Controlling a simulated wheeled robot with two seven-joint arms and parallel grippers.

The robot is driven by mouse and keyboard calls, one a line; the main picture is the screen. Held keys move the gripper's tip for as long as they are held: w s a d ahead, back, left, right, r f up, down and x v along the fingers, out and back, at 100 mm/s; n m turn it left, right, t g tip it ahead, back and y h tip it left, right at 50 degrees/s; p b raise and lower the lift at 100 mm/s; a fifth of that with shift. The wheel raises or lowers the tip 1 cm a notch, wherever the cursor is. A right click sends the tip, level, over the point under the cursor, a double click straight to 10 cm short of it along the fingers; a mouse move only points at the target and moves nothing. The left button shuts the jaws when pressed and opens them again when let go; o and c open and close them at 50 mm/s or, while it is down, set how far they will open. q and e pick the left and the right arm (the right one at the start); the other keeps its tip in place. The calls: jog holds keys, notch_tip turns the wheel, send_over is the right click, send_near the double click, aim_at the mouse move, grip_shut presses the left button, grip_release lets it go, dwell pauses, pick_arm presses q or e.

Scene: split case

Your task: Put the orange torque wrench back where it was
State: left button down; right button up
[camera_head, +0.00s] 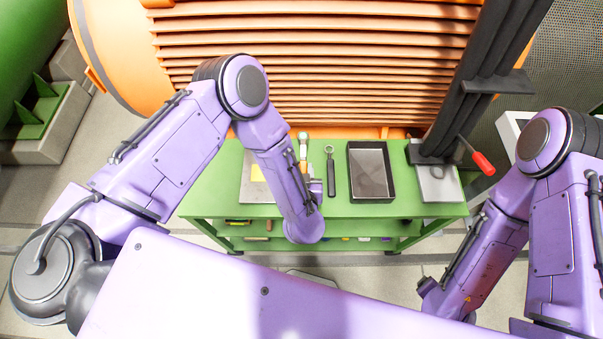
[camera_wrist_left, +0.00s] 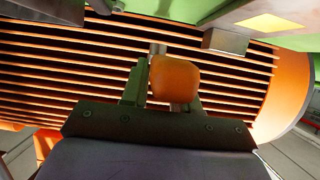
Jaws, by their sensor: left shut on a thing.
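The orange torque wrench (camera_wrist_left: 174,79) is between the fingers of my left gripper (camera_wrist_left: 162,92) in the left wrist view. Its orange end faces the camera, and a bit of grey metal shows behind it. In the head view an orange and silver tool (camera_head: 303,149), which looks like this wrench, shows above the green bench (camera_head: 410,208). My left gripper (camera_head: 303,167) is mostly hidden by my own forearm there. It is shut on the wrench. I cannot tell how high it is above the bench. My right gripper is not clearly visible; only its arm shows.
A black ring-ended tool (camera_head: 330,172) and a dark open tray (camera_head: 371,195) lie right of the wrench. A grey plate with a yellow patch (camera_head: 257,173) is on the left. A red-handled lever (camera_head: 482,162) juts out at right. The orange louvred machine (camera_head: 330,60) stands behind.

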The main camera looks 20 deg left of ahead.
pick_arm(q)
jog(key=shift+w+a+f+b, duration=0.2)
jog(key=shift+w+f, duration=0.15)
jog(key=shift+f, duration=0.2)
jog(key=shift+w+a+f+b, duration=0.1)
jog(key=shift+w+f+b, duration=0.15)
jog(key=shift+f, duration=0.3)
jog(key=f+b, duration=0.3)
jog(key=f, duration=0.1)
jog(key=shift+w+a, duration=0.15)
jog(key=shift+w, duration=0.2)
jog(key=shift+r, duration=0.3)
jog(key=shift+f, duration=0.2)
jog(key=c, duration=0.8)
grip_release()
jog(key=shift+c, duration=0.2)
pick_arm(e)
notch_tip(320, 180, down, 6)
jog(key=shift+d+r, duration=0.1)
jog(key=shift+r, duration=0.1)
pick_arm(q)
jog(key=shift+r, duration=0.15)
pick_arm(e)
jog(key=shift+r, duration=0.1)
